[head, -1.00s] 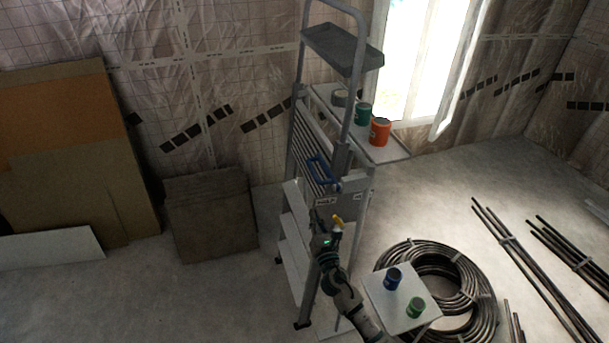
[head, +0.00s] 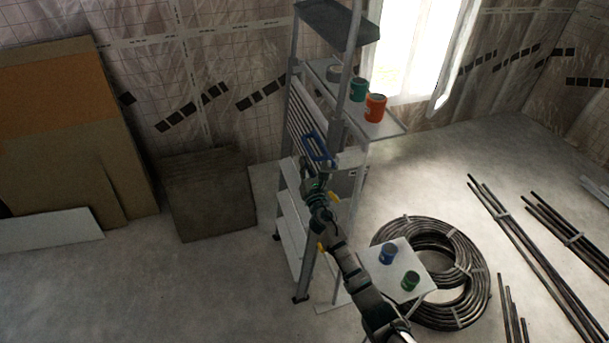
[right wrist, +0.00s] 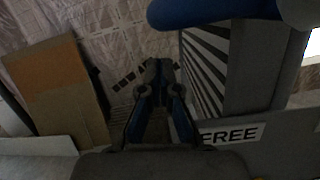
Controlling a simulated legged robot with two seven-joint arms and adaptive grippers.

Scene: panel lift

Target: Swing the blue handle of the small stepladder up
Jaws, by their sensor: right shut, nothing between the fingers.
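The small stepladder (head: 305,262) stands upright in the middle of the head view, grey with pale steps. Its blue handle (head: 319,148) is a loop on the ladder's side, slanting down to the right. In the right wrist view the blue handle (right wrist: 215,10) crosses the top right, close to the camera. My right gripper (head: 306,168) is shut and empty, just below and left of the handle in the head view. Its closed fingers (right wrist: 156,72) show left of and below the handle in the wrist view. I cannot tell whether they touch it. My left gripper is out of view.
A shelf (head: 385,128) behind the ladder holds a green can and an orange can (head: 375,108). A small white table (head: 408,266) with two cans stands beside my right arm, near a black hose coil (head: 470,290). Boards lean at left; floor between is clear.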

